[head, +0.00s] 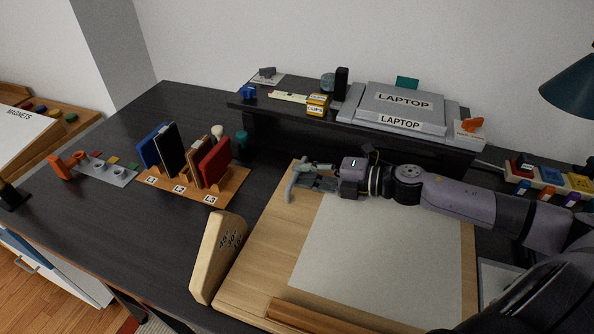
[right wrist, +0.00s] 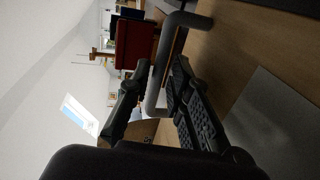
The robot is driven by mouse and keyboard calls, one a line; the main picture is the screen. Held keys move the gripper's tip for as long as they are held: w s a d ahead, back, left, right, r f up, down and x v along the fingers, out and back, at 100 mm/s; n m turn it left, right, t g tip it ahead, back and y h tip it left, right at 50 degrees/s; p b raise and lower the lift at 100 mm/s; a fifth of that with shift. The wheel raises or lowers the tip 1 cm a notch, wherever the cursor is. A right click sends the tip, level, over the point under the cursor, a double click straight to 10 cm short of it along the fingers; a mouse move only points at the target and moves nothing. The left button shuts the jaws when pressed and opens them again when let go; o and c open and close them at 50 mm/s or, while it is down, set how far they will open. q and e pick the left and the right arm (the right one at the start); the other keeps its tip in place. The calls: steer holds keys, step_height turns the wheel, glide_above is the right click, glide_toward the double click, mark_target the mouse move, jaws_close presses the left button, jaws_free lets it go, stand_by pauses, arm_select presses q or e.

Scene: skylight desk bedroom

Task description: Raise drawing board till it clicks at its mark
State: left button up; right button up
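The drawing board (head: 258,254) is a wooden panel with a blank sheet (head: 380,250), lying low on the dark desk. A grey bar handle (head: 290,187) stands at its far left corner and also shows in the right wrist view (right wrist: 163,70). My right gripper (head: 306,175) is at this handle. In the right wrist view its fingers (right wrist: 160,85) are apart, one on each side of the bar; firm contact cannot be made out. A wooden wedge with angle marks (head: 222,250) stands beside the board's left edge. My left gripper is not in view.
A rack (head: 215,190) of upright books stands left of the board. A raised shelf (head: 300,113) behind holds a laptop (head: 400,103) and small items. A blue lamp (head: 572,85) hangs at the right. Bare desk lies between the rack and the wedge.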

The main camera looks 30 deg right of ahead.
steer(key=shift+p+x, duration=0.3)
steer(key=shift+x, duration=0.75)
jaws_close()
